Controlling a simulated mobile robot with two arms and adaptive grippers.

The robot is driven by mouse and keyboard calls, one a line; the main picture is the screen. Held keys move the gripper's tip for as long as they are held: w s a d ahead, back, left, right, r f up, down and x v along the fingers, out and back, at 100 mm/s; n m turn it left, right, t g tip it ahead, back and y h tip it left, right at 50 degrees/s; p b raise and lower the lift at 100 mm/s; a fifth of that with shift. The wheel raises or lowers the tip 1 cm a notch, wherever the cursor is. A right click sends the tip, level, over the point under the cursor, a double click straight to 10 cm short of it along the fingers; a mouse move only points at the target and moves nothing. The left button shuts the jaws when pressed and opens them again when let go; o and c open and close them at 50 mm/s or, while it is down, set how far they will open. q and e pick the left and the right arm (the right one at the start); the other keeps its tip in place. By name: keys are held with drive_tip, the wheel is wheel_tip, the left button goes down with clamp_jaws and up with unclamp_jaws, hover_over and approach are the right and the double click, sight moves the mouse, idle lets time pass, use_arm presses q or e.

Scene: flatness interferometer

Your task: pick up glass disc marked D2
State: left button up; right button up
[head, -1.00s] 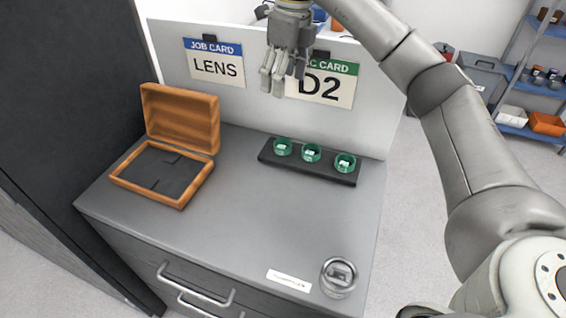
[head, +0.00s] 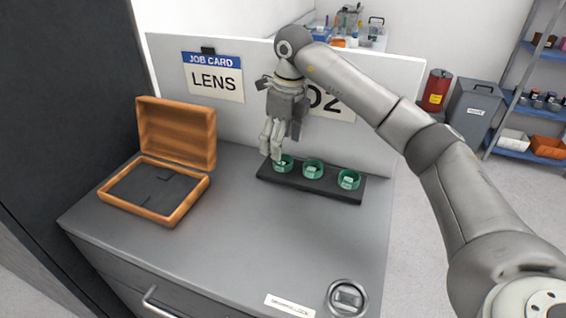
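Three green-rimmed round pieces with small white labels stand in a row on a black rack (head: 335,191): a left one (head: 284,164), a middle one (head: 313,169) and a right one (head: 348,180). Their label text is too small to read, so I cannot tell which is D2. My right gripper (head: 271,155) points down at the left piece, its fingers slightly apart and partly covering that piece from view. Whether they touch it is unclear. A card reading D2 (head: 335,102) hangs on the panel behind, partly hidden by my arm. My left gripper is out of view.
An open wooden case (head: 178,130) with a dark lining stands on the left of the grey cabinet top (head: 240,235). A LENS job card (head: 214,80) hangs on the back panel. A round metal item (head: 347,298) and a white label strip (head: 290,305) are at the front right.

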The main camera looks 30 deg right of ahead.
sight(283, 160)
drive_tip(key=f, duration=0.4)
drive_tip(key=shift+d+f+p, duration=0.25)
drive_tip(key=shift+d+p, duration=0.05)
drive_tip(key=shift+p, duration=0.05)
drive_tip(key=shift+f, duration=0.4)
drive_tip(key=c, duration=1.1)
drive_tip(key=shift+r, duration=0.1)
